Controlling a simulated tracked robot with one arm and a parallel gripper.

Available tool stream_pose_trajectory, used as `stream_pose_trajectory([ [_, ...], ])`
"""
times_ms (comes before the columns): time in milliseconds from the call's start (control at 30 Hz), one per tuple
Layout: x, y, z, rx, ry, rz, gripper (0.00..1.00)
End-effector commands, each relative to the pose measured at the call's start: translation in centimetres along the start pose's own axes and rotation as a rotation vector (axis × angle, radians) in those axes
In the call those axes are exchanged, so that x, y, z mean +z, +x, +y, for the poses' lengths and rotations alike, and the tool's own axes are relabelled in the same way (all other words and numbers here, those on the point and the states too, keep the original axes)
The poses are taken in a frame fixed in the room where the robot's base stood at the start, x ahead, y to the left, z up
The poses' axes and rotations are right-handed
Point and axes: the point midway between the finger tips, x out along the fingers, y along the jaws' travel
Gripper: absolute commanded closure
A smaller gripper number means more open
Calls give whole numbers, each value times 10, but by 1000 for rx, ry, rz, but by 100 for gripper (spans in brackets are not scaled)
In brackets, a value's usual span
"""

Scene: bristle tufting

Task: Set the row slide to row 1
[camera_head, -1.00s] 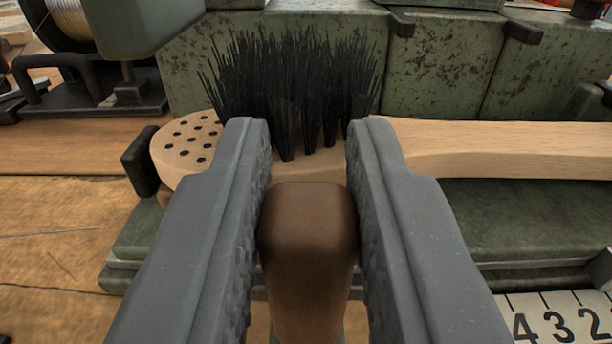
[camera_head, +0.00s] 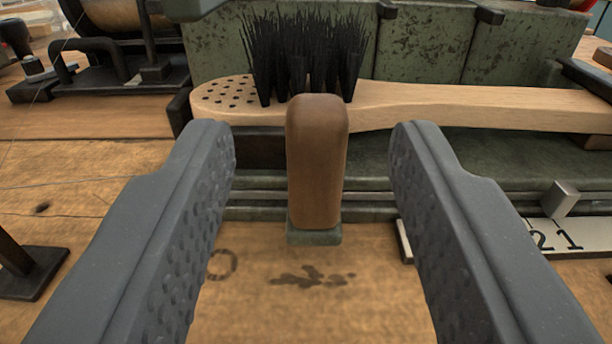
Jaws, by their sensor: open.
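A brown upright handle (camera_head: 316,165) on a green foot stands at the front of the green machine slide (camera_head: 375,180). My gripper (camera_head: 315,140) is open, with one finger on each side of the handle and clear gaps to both. A white number scale (camera_head: 520,236) shows at the lower right, with the digits 2 and 1 readable and the rest hidden by my right finger. A small metal pointer (camera_head: 561,198) stands just above these digits; which one it marks I cannot tell.
A wooden brush body (camera_head: 450,105) with black bristle tufts (camera_head: 303,55) and several open holes lies behind the handle. Green machine blocks (camera_head: 420,45) stand behind it. A black stand (camera_head: 30,270) is at the left. The wooden bench in front is clear.

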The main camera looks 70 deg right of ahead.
Motion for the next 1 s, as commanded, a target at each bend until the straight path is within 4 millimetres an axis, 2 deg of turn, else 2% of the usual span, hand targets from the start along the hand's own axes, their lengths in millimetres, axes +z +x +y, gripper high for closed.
stream_pose_trajectory([
  [33, -3, -12, -1, -3, 1, 1, 58],
  [200, -2, -47, -1, -2, 1, -2, 58],
  [433, -1, -80, -1, -1, 2, 1, 58],
  [633, 0, -90, 0, 2, 1, 2, 58],
  [1000, 0, -91, -1, 0, 1, 2, 58],
])
